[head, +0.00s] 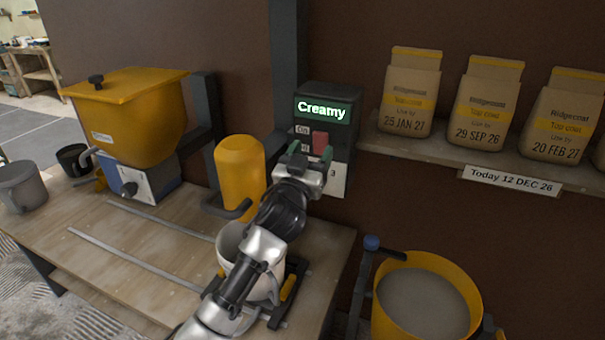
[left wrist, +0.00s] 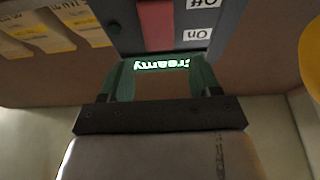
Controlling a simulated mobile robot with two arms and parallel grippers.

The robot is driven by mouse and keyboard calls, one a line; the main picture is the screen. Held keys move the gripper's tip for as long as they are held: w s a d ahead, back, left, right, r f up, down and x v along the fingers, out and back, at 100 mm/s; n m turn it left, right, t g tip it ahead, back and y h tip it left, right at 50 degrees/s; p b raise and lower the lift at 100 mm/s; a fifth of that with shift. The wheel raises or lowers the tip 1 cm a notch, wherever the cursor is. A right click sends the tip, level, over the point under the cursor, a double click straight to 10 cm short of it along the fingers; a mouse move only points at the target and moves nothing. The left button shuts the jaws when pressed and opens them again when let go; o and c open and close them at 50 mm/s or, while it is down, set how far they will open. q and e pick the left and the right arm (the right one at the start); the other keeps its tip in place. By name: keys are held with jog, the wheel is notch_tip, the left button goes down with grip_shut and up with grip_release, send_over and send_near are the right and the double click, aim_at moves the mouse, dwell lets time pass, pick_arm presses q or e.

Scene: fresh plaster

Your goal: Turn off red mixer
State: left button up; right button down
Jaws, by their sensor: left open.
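The dark control box (head: 335,100) stands at the back of the bench, its green display (head: 322,111) reading "Creamy". Its red switch (head: 320,143) sits below the display, beside an "On" label and a lower label partly hidden by my gripper. The switch also shows in the left wrist view (left wrist: 156,25), upside down, with "On" and "Off" labels readable. The yellow mixer body (head: 240,168) stands left of the box, above a white bucket (head: 232,243). My left gripper (head: 311,154) is open and empty in front of the switch; contact cannot be told.
A yellow hopper (head: 135,118) on a blue-and-grey base stands at left, near grey cups (head: 20,188). Dated plaster bags (head: 410,95) line the right shelf (head: 440,152). A yellow tub (head: 465,290) of grey mix stands at lower right. My arm crosses before the white bucket.

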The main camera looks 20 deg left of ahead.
pick_arm(q)
jog(key=b+v, duration=0.1)
jog(key=v, duration=0.6)
